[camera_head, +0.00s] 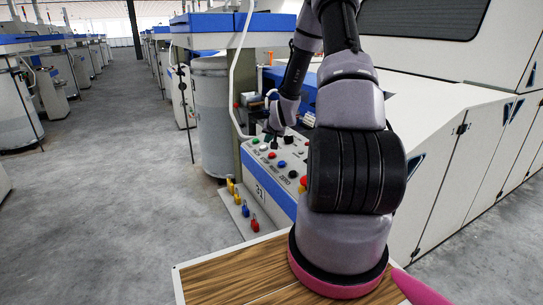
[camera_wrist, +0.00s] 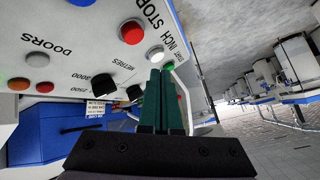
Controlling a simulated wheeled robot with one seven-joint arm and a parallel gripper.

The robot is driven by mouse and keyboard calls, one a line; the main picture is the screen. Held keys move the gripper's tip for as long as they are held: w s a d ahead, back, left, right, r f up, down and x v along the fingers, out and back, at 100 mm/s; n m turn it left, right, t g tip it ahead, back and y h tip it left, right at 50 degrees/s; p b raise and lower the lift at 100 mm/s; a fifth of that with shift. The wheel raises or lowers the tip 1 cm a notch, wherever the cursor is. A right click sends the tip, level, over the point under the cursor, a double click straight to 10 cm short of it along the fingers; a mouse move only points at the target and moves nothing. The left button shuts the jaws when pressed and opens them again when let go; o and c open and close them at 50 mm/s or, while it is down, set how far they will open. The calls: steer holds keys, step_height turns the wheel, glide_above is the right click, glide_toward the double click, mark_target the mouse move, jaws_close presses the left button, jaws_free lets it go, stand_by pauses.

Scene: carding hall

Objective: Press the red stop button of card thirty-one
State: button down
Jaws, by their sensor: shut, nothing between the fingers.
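The control panel carries the number 31 on a plate (camera_head: 260,191) at its front in the head view. The wrist view shows its grey face close up, with a round red button (camera_wrist: 131,32) beside the STOP lettering. A white button (camera_wrist: 155,54) lies beside it, near INCH. My gripper (camera_wrist: 161,69) is shut and empty, its green fingers pointing at the panel just by the white button. The red button is up and left of the fingertips in the wrist view. I cannot tell whether the tips touch the panel. In the head view my gripper (camera_head: 271,138) is small over the panel's far end.
Black knobs (camera_wrist: 103,85), an orange lamp (camera_wrist: 38,58) and other red buttons (camera_wrist: 45,87) share the panel. Coloured handles (camera_head: 254,224) stand beside its base. A wooden top (camera_head: 235,275) lies in front. The aisle (camera_head: 120,180) to the left is clear.

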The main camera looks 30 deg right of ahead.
mark_target(270, 154)
steer(key=shift+d+f, duration=0.3)
steer(key=shift+f, duration=0.75)
steer(key=shift+d+f, duration=0.25)
steer(key=shift+f, duration=0.8)
stand_by(0.4)
steer(key=shift+d+f, duration=0.1)
steer(key=shift+f, duration=0.3)
steer(key=shift+d+f, duration=0.15)
steer(key=shift+f, duration=0.35)
stand_by(0.5)
steer(key=shift+r, duration=0.1)
steer(key=shift+a+r, duration=0.25)
steer(key=shift+r, duration=0.55)
steer(key=shift+a+r, duration=0.2)
steer(key=shift+r, duration=0.6)
steer(key=shift+a+r, duration=0.2)
steer(key=shift+r, duration=0.65)
steer(key=shift+a+r, duration=0.2)
steer(key=shift+r, duration=0.6)
